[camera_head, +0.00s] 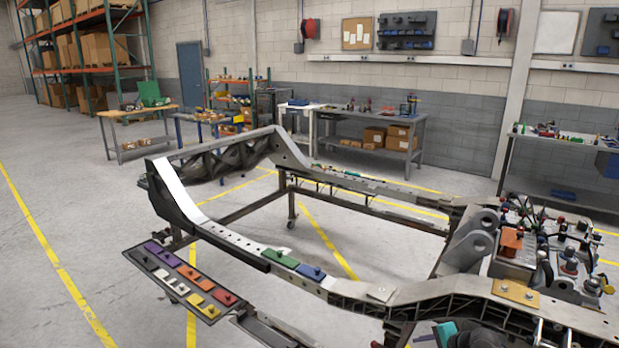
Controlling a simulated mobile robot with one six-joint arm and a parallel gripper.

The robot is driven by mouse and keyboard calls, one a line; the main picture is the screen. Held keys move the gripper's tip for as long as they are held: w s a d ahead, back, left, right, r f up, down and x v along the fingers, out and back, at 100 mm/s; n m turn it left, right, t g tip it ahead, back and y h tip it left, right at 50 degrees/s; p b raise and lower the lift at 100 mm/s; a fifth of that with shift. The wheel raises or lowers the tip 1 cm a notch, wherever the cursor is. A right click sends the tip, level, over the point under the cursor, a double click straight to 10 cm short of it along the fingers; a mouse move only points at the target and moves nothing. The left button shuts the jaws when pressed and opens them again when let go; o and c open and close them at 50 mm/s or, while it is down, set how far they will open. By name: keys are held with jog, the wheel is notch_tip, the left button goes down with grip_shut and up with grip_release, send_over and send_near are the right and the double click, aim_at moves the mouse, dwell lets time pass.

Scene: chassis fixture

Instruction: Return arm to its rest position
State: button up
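My gripper cannot be made out in the head view. A dark part with a teal face (446,333) shows at the bottom edge, right of centre. I cannot tell whether it belongs to my arm. The grey chassis frame (225,235) stands across the middle on a wheeled stand. A green plate (280,258) and a blue plate (311,272) lie on its near rail. A dark tray (137,258) at the lower left holds several coloured plates with knobs, among them purple, red, orange, yellow and white ones.
Metal fixture parts (568,262) crowd the right end of the chassis, with an orange plate (515,291) in front. Workbenches (372,137) and a tall shelf rack (85,50) line the back. The concrete floor (50,210) at left is clear, with yellow lines.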

jog(key=s+a+f+n+g+h, duration=0.2)
jog(key=s+a+f+n+g, duration=0.15)
jog(key=s+a+n, duration=0.45)
jog(key=s+a+f+n+g+h, duration=0.2)
jog(key=s+a+f+n+g, duration=0.25)
jog(key=a, duration=0.65)
jog(key=s+f+n+g+b, duration=0.1)
jog(key=s+f+b, duration=0.4)
jog(key=s+f, duration=0.7)
jog(key=s+f+n+g+b, duration=0.1)
jog(key=s+f+g+b, duration=0.2)
jog(key=s+f, duration=1)
notch_tip(320, 180, down, 4)
jog(key=shift+d+f+b, duration=0.15)
jog(key=shift+d+b, duration=0.1)
jog(key=shift+b, duration=0.75)
